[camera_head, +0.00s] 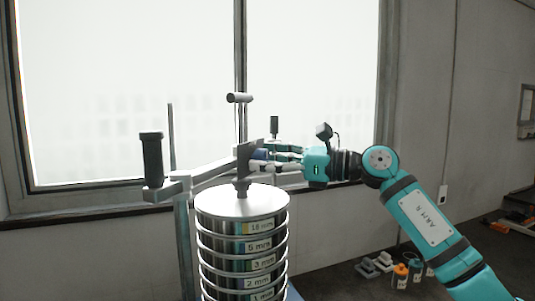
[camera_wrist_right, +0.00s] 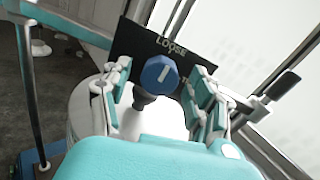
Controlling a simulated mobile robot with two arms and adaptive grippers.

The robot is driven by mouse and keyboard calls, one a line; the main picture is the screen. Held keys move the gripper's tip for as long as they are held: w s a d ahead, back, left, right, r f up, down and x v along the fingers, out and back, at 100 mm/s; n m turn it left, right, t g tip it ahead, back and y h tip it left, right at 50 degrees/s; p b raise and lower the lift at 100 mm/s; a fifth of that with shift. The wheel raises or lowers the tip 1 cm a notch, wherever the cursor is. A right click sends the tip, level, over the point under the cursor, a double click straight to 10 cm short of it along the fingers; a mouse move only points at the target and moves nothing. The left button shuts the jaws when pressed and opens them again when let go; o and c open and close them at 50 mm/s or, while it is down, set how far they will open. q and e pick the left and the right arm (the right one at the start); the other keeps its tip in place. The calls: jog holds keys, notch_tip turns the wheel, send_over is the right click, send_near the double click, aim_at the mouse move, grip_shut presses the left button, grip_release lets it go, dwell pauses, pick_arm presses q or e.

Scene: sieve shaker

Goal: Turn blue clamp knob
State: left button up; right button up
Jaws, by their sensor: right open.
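The blue clamp knob (camera_wrist_right: 158,76) sits on a dark plate (camera_wrist_right: 148,42) marked LOOSE, with a second word mostly hidden. A short white line shows on the knob's face. In the head view the knob (camera_head: 259,154) is partly covered by my fingers, above the sieve stack (camera_head: 242,203). My right gripper (camera_head: 272,158) reaches in from the right. In the right wrist view the gripper (camera_wrist_right: 161,86) is open, with one finger on each side of the knob and gaps showing between. My left gripper is not in view.
A clamp arm (camera_head: 205,172) with a black handle (camera_head: 151,160) extends left of the stack. A window stands behind. Orange and blue bottles (camera_head: 400,275) stand on the floor at lower right.

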jog(key=c, duration=1.1)
jog(key=shift+c, duration=0.2)
